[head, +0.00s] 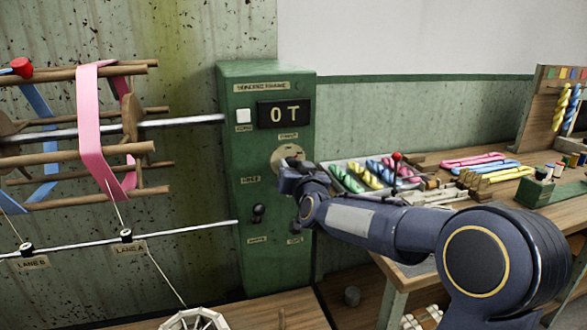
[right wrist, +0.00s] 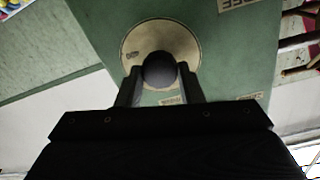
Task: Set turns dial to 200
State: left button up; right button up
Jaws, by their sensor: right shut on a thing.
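The turns dial (head: 289,154) is a pale round plate on the front of the green winding frame box (head: 248,80). In the head view my right gripper (head: 287,168) covers its lower part. In the right wrist view the dial's plate (right wrist: 135,42) shows behind a dark round knob (right wrist: 159,68). My right gripper (right wrist: 160,88) is shut on this knob, one finger on each side. The dial's setting cannot be read. The display (head: 284,114) above it reads "0 T". My left gripper is not in view.
A white button (head: 243,116) and a dark lever (head: 258,211) are on the same box. The reel (head: 90,130) with pink and blue bands stands left. A bench (head: 430,175) with a tray of coloured skeins (head: 345,178) and a red-topped stick (head: 397,157) is right.

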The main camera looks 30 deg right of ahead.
jog(key=shift+n, duration=0.3)
jog(key=n+p, duration=0.2)
jog(key=n, duration=0.2)
jog(key=shift+n, duration=0.3)
jog(key=n+p, duration=0.1)
jog(key=n, duration=0.2)
jog(key=shift+n, duration=0.3)
jog(key=shift+f+n+p, duration=0.15)
jog(key=shift+n+p, duration=0.25)
jog(key=shift+n, duration=1.1)
jog(key=o, duration=1)
